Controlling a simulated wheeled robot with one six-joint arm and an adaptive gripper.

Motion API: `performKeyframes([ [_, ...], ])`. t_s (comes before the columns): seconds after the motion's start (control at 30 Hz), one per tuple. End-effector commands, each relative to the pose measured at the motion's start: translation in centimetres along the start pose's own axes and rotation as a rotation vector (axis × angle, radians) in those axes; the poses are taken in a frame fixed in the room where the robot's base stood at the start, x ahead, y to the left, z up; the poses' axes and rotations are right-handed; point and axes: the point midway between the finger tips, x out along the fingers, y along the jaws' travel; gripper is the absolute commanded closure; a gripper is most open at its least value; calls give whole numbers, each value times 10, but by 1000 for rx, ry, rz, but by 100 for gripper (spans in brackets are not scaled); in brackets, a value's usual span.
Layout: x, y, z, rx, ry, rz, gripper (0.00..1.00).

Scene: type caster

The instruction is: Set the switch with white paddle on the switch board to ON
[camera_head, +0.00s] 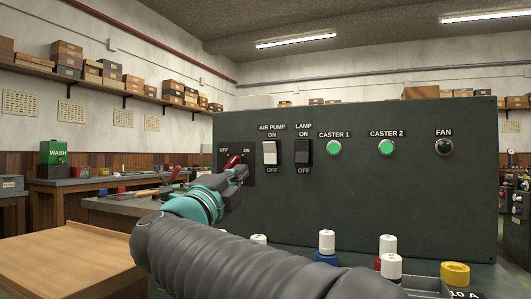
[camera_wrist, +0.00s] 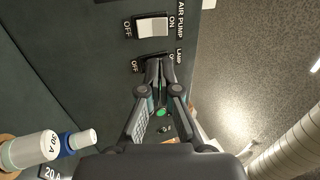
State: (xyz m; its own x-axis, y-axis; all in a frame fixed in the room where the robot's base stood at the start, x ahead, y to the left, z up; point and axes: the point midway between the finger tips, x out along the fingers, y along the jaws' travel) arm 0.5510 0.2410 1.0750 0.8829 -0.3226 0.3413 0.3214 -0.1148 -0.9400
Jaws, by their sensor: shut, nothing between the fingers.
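The dark green switch board (camera_head: 400,205) stands in front of me. Its switch with the white paddle (camera_head: 269,153) is labelled AIR PUMP, with ON above and OFF below. The white paddle also shows in the wrist view (camera_wrist: 152,27), clear of my fingers. I cannot tell for sure which way it is tipped. My gripper (camera_head: 241,171) is shut and empty in front of the board, left of the white paddle in the head view. In the wrist view its fingertips (camera_wrist: 160,64) overlap the LAMP switch; contact cannot be told.
The black LAMP paddle (camera_head: 303,152) sits right of the white one. A red-handled switch (camera_head: 233,161) at left is partly hidden by my gripper. CASTER 1 (camera_head: 334,148) and CASTER 2 (camera_head: 386,148) lamps are green; the FAN lamp (camera_head: 444,147) is dark. Several fuse-like cylinders (camera_head: 327,242) stand below.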

Motion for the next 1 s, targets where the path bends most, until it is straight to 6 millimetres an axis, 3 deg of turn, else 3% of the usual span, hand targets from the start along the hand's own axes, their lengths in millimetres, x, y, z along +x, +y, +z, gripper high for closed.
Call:
performKeyframes([
  [0.27,13,0,0,-2,0,0,100],
  [0.8,109,-1,0,-3,1,-1,100],
  [1.0,132,-1,0,-2,-1,-1,100],
])
